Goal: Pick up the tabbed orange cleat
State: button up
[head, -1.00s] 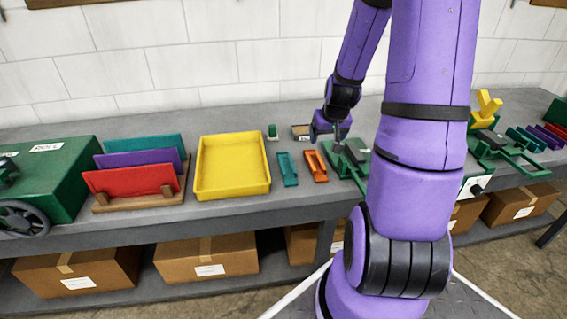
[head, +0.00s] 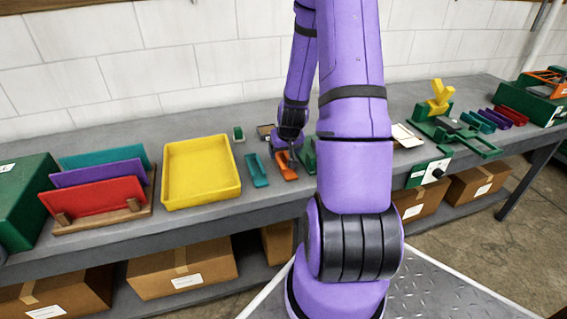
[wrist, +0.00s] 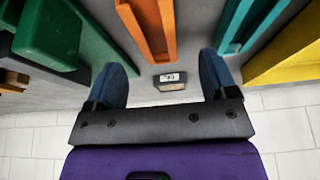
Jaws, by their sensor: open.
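The orange cleat (head: 287,172) lies on the grey bench, just right of a teal piece (head: 257,171). My gripper (head: 293,161) is above or beside its far end, and my fingers partly cover it in the head view. In the wrist view the orange cleat (wrist: 155,38) runs up the picture, with a raised edge along one side. My open gripper (wrist: 165,80) has one finger on each side of the cleat's line, with clear gaps. The fingers look empty. I cannot tell their height above the cleat.
The teal piece (wrist: 245,25) lies near the right finger, and a green tool (wrist: 48,35) stands left. A yellow tray (head: 203,203) and a rack of coloured panels (head: 122,222) are farther left. A small labelled block (wrist: 169,82) sits between the fingertips in view, near the wall.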

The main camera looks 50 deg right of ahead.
aim_at(284, 157)
jog(key=shift+s+x, duration=0.2)
jog(key=shift+x, duration=2.2)
jog(key=shift+c, duration=0.4)
jog(key=shift+d, duration=0.1)
jog(key=c, duration=0.9)
